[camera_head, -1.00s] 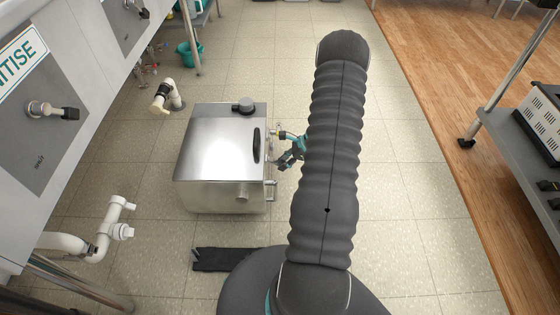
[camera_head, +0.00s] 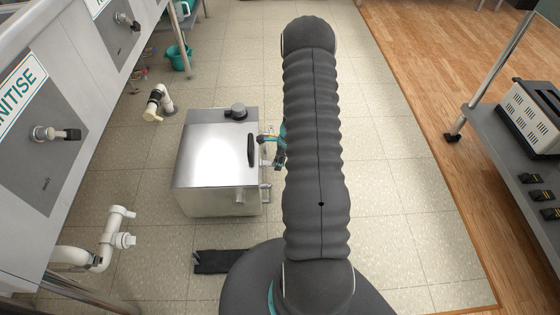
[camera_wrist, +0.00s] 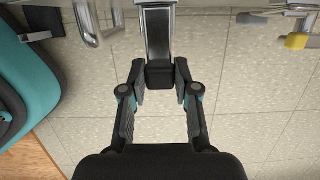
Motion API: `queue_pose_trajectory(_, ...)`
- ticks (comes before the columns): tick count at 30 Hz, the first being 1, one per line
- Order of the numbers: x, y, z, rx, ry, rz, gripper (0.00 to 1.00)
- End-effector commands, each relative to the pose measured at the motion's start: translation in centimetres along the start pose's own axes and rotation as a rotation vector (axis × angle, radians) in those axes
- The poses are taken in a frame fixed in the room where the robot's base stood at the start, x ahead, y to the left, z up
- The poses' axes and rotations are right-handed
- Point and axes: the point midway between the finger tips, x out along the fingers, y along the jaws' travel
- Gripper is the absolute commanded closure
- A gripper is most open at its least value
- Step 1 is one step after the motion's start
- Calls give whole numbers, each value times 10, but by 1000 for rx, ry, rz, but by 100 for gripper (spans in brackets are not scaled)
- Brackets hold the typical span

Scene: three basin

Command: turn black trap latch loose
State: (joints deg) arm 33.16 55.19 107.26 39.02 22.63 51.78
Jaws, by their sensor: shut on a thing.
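The steel trap box (camera_head: 215,185) stands on the tiled floor, left of my arm in the head view. My gripper (camera_wrist: 160,80) is at its right side; in the head view only a teal part (camera_head: 280,153) shows beside my arm. In the wrist view, the black-tipped metal latch (camera_wrist: 159,72) hangs between my two fingers. The fingers are shut on its black end. A latch with a yellow tip (camera_wrist: 297,41) is apart from my gripper, at the upper right.
The trap lid has a black handle (camera_head: 251,150) and a black knob (camera_head: 236,113). White pipes (camera_head: 107,240) and sink fronts stand at the left. A grey shelf (camera_head: 505,160) with equipment is at the right. Floor between shelf and arm is clear.

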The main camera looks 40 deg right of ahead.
Motion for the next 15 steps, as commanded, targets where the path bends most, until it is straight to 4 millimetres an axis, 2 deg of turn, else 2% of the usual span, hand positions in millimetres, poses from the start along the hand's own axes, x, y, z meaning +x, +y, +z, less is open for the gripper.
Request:
queue_pose_trajectory(6,0,-3,0,-1,1,-6,100)
queue_pose_trajectory(7,0,-3,0,-1,1,-6,67)
queue_pose_trajectory(9,0,-3,0,-1,1,-6,50)
queue_pose_trajectory(10,0,-2,0,-1,1,-5,44)
queue_pose_trajectory(15,0,-2,-1,1,0,-4,44)
